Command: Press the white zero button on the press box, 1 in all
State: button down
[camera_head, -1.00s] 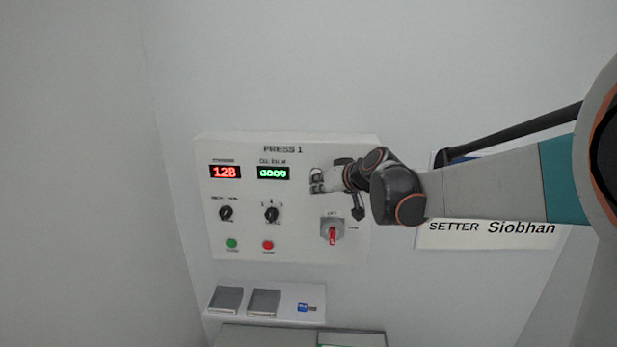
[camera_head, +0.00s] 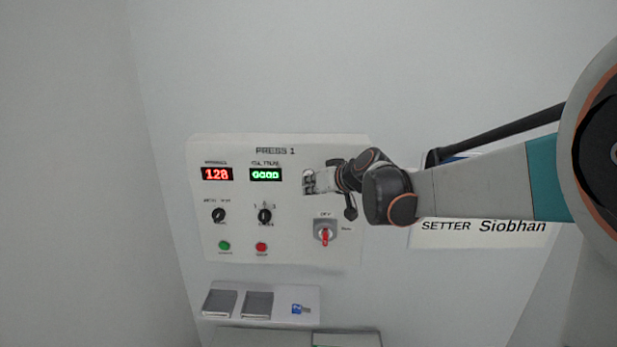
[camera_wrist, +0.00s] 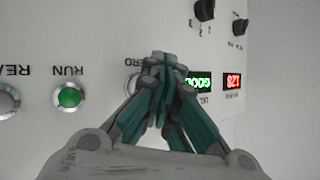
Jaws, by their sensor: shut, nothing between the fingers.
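The press box (camera_head: 290,225) is a white panel on the wall, marked PRESS 1. My gripper (camera_head: 308,182) is shut and empty, at the panel just right of the green GOOD display. In the wrist view, the shut fingertips (camera_wrist: 166,60) are in front of the panel beside the zero button (camera_wrist: 132,85). The fingers hide part of this button and its ZERO label. I cannot tell whether the fingertips touch it. In the head view my gripper and arm hide the button.
The red display (camera_head: 217,174) reads 128. A green RUN light (camera_wrist: 69,96) is left of the zero button in the wrist view. The panel also has knobs, a red-handled switch (camera_head: 325,235), and green and red buttons. A small shelf (camera_head: 310,292) is below.

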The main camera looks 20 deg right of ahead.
jog(key=shift+w, duration=0.15)
dwell(0.3)
jog(key=shift+w+d, duration=0.15)
jog(key=shift+w, duration=0.1)
jog(key=shift+w+d, duration=0.1)
jog(key=shift+w, duration=0.3)
dwell(0.6)
jog(key=shift+s, duration=0.15)
dwell(0.3)
jog(key=shift+s+a, duration=0.25)
jog(key=shift+s, duration=0.4)
jog(key=shift+s+a, duration=0.25)
jog(key=shift+s, duration=0.6)
jog(key=shift+s+a, duration=0.3)
jog(key=shift+s, duration=0.5)
jog(key=shift+s+a, duration=0.25)
jog(key=shift+s, duration=0.6)
